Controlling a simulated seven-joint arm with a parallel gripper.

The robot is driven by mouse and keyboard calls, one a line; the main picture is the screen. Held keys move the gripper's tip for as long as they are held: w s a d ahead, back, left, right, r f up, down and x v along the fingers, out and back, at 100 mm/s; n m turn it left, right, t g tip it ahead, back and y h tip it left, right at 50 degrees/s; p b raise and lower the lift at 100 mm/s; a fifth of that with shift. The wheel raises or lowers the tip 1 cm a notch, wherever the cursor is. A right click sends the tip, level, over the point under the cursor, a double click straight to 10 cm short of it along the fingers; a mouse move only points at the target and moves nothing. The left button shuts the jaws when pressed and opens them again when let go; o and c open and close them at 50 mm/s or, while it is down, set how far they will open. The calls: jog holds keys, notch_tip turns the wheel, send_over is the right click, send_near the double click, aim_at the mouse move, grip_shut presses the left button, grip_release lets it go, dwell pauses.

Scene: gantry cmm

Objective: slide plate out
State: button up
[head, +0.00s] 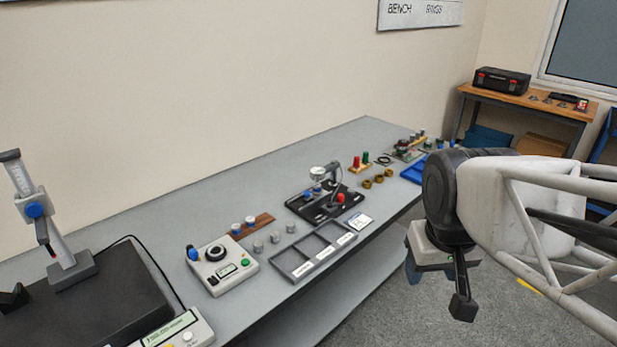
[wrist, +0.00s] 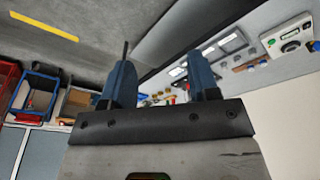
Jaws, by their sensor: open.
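My gripper (head: 440,272) hangs in front of the bench at the right of the head view, over the floor. In the wrist view its two blue fingers (wrist: 160,66) stand apart with nothing between them. No single part shows clearly as the plate. A black base plate (head: 306,210) on the bench carries a dial gauge on a stand (head: 318,172), with blue and red knobs. It is well to the left of my gripper, and they do not touch. Small details on it cannot be made out.
The grey bench (head: 190,205) runs along the wall. It holds a grey compartment tray (head: 293,273), a control box (head: 222,267), metal cylinders, brass rings, a blue tray (head: 413,172) and a height gauge (head: 55,235). A wooden table (head: 520,100) with a black toolbox stands at the back right.

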jog(key=w+a+r+n+g+h, duration=0.1)
jog(key=w+a+r+n, duration=0.1)
jog(key=w, duration=0.6)
jog(key=w+a+r+n, duration=0.1)
jog(key=w+n, duration=0.2)
jog(key=w, duration=0.6)
jog(key=n+g+h, duration=0.1)
jog(key=n+h, duration=0.2)
jog(key=n, duration=0.9)
send_over(306, 192)
jog(key=a, duration=0.3)
notch_tip(306, 192, down, 20)
jog(key=shift+a+f, duration=0.15)
jog(key=shift+a, duration=0.05)
jog(key=shift+f, duration=0.1)
jog(key=shift+x, duration=3.85)
jog(key=shift+s+d, duration=0.1)
jog(key=shift+s, duration=0.05)
